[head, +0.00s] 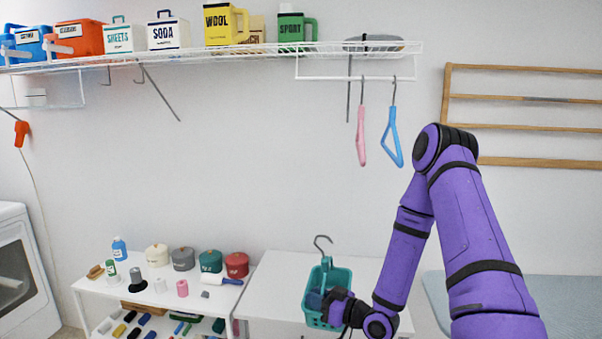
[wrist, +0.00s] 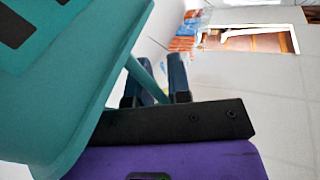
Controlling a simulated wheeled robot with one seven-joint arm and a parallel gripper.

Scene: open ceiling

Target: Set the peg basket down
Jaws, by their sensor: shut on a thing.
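The peg basket (head: 343,279) is teal with a grey hook rising from its top. In the head view it is upright in front of the white table top (head: 275,290); I cannot tell whether it touches it. My gripper (head: 334,299) is at the basket's front right side and partly hides it. In the wrist view the teal basket (wrist: 75,75) fills the left side, and a thin teal bar passes between the dark fingers of my gripper (wrist: 157,88), which are shut on it. What lies inside the basket is mostly hidden.
A lower white shelf unit (head: 130,290) at left holds several lidded pots, spools and a blue bottle (head: 119,249). A wire shelf (head: 200,62) with containers runs above. Pink (head: 361,135) and blue (head: 392,137) hangers hang from it. An ironing board (head: 560,300) is at right. The white table's left part is clear.

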